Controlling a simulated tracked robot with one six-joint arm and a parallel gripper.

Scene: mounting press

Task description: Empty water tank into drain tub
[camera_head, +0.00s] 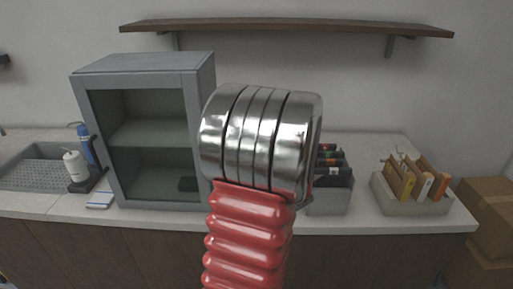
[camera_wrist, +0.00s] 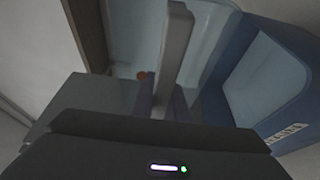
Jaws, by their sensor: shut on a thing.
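In the wrist view, my gripper (camera_wrist: 160,98) is shut on the grey upright handle bar of a pale, see-through container, which looks like the water tank (camera_wrist: 205,30). A small orange-brown round spot shows low on the tank. A blue tub (camera_wrist: 222,98) with a pale inside and a label on its rim stands right beside the tank; it looks like the drain tub. I cannot tell how far the tank is tilted or whether it holds water. The head view shows neither tank nor tub; my red and metal arm fills its middle.
In the head view, a grey glass-fronted cabinet (camera_head: 146,64) stands on the counter (camera_head: 350,221). A sink (camera_head: 35,176) with bottles beside it is at left. A grey bin (camera_head: 335,200) and a tray of folders (camera_head: 411,206) are at right. A shelf (camera_head: 290,27) hangs above.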

